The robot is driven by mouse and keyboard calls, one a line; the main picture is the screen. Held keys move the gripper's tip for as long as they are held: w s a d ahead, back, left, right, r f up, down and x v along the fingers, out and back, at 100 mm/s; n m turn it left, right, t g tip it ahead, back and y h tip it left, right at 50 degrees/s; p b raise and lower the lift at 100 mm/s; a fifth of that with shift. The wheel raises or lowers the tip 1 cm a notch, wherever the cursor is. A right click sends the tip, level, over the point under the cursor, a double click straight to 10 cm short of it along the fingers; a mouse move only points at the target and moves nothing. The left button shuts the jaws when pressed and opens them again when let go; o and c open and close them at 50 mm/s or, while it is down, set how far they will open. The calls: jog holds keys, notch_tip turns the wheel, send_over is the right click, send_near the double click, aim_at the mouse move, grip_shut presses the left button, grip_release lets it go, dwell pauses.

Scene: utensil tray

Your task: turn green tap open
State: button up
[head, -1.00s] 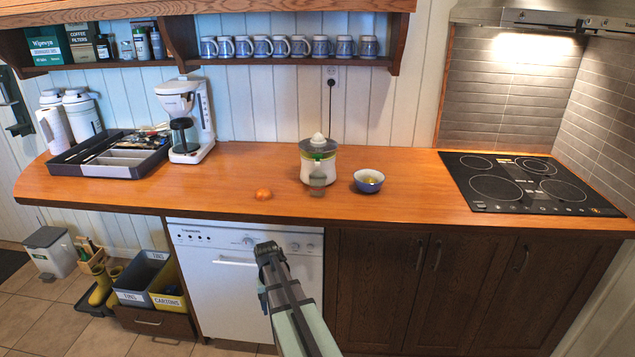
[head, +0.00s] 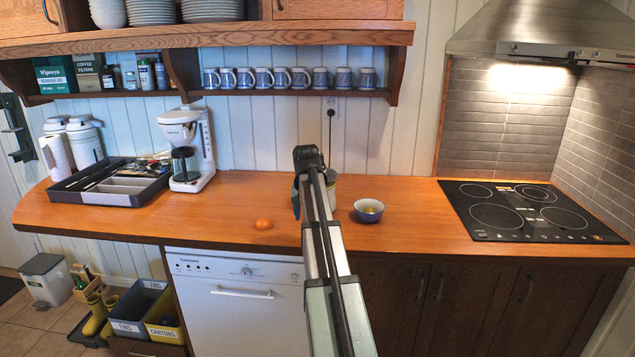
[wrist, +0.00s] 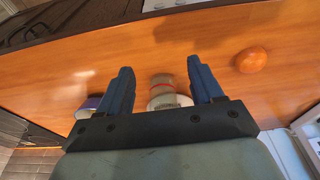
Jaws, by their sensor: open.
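The white juicer (head: 333,190) stands on the wooden counter, mostly hidden behind my arm in the head view. I cannot make out its green tap in either view now. My gripper (head: 298,190) is over the counter at the juicer, its fingers partly hidden by the arm. In the wrist view my gripper (wrist: 159,66) is open, with blue-dark fingers spread apart. A pale, rounded thing with a red line (wrist: 163,92) shows between them, likely the juicer or the glass by it. I cannot tell whether a finger touches it.
The blue-white bowl (head: 369,210) stands right of the juicer. The coffee maker (head: 187,150) and utensil tray (head: 72,196) are further left; the hob (head: 530,212) is at the right. The counter's front strip is mostly clear.

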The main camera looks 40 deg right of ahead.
jog(key=w+d+r+t+h, duration=0.1)
jog(key=w+d+r, duration=0.15)
jog(key=r, duration=0.65)
jog(key=w+d+r+t, duration=0.15)
jog(key=d+r, duration=0.25)
jog(key=r, duration=0.5)
jog(key=shift+n+g, duration=0.3)
jog(key=shift+g, duration=0.05)
jog(key=x, duration=1.3)
jog(key=shift+w+d+f, duration=0.15)
jog(key=shift+d+f, duration=0.05)
jog(key=shift+f, duration=0.1)
jog(key=shift+c, duration=0.3)
jog(key=c, duration=1)
